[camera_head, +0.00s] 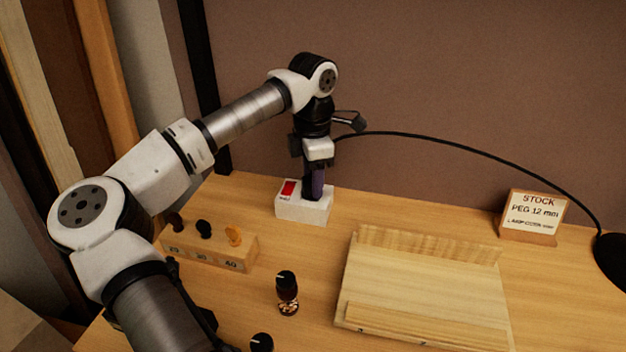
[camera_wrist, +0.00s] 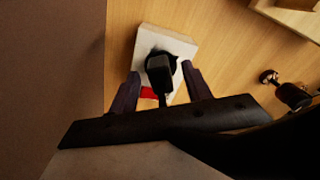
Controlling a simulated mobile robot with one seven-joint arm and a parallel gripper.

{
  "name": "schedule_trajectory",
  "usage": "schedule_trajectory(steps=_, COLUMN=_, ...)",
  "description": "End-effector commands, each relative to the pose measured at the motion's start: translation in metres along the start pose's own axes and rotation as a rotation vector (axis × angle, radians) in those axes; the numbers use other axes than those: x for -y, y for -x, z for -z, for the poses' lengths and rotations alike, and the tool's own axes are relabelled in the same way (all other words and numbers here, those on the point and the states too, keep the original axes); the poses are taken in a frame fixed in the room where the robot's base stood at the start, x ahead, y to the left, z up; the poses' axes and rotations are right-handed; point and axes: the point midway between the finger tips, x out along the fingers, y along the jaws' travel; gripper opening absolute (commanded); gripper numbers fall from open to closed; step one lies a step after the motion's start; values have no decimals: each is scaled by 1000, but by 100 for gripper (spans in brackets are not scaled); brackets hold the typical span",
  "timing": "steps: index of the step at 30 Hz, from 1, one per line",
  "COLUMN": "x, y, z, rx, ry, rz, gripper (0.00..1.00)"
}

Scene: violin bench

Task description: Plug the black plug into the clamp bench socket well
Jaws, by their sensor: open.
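The white socket block (camera_head: 290,208) with a red patch stands on the bench; it also shows in the wrist view (camera_wrist: 181,47). The black plug (camera_wrist: 160,68) is at the dark well in the block's top, with a thin dark stem or cord towards my wrist. I cannot tell how deep it sits. My gripper (camera_head: 314,188) points down over the block and hides most of the plug in the head view. In the wrist view the open fingers (camera_wrist: 161,76) stand on either side of the plug, with gaps beside it.
A wooden holder (camera_head: 205,257) with several knobs stands left of front. A dark bottle-like piece (camera_head: 287,285) stands before the block. A wooden tray (camera_head: 425,290) and STOCK sign (camera_head: 534,216) lie right. A black curved arm (camera_head: 470,150) runs from a round base to behind my gripper.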

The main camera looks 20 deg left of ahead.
Motion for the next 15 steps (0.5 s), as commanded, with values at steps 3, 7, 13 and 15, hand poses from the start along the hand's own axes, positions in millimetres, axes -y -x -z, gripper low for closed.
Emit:
schedule_trajectory(steps=3, x=0, y=24, z=0, rx=-1, ry=0, rz=-4, gripper=49)
schedule_trajectory(steps=7, x=0, y=55, z=0, rx=0, ry=1, rz=-4, gripper=49)
schedule_trajectory(steps=13, x=0, y=97, z=-1, rx=0, ry=-1, rz=-3, gripper=49)
schedule_trajectory(steps=15, x=0, y=107, z=-1, rx=0, ry=0, rz=-2, gripper=49)
